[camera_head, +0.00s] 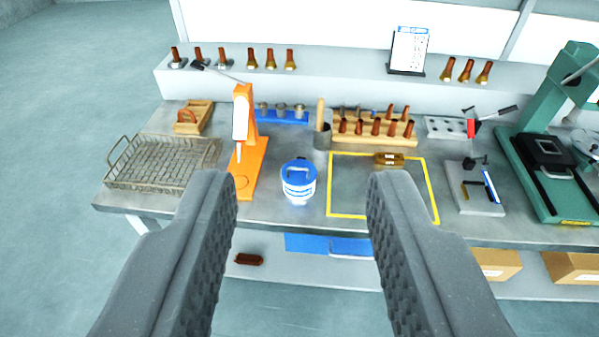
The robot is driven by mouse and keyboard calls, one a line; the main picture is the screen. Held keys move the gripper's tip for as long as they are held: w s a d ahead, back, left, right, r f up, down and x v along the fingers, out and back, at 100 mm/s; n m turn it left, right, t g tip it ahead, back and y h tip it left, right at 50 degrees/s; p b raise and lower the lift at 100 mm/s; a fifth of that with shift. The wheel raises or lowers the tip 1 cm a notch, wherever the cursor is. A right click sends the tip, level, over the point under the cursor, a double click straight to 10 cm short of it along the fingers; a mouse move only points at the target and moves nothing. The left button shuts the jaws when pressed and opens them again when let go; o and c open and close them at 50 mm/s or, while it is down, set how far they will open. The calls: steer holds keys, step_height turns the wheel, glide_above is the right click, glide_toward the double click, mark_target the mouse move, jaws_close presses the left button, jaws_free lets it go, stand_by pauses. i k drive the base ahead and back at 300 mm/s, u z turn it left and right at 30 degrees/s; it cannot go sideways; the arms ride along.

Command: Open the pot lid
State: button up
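A small white pot (299,193) with a blue band and a blue lid (298,171) stands upright on the grey workbench, near the middle of the view. The lid sits on top of the pot. My gripper (300,190) is open and empty, with its two dark grey fingers wide apart in the foreground. In the picture the pot lies between the fingertips, but it stands farther off on the bench, and the fingers do not touch it.
An orange stand (247,150) is close left of the pot, and a wire basket (160,165) is farther left. A yellow taped square (345,212) lies right of the pot. A green press (545,130) stands at the right. A grey cup (322,136) is behind the pot.

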mark_target(297, 173)
steer(key=k, duration=1.3)
steer(key=z, duration=0.4)
steer(key=i, duration=2.35)
steer(key=u, duration=0.8)
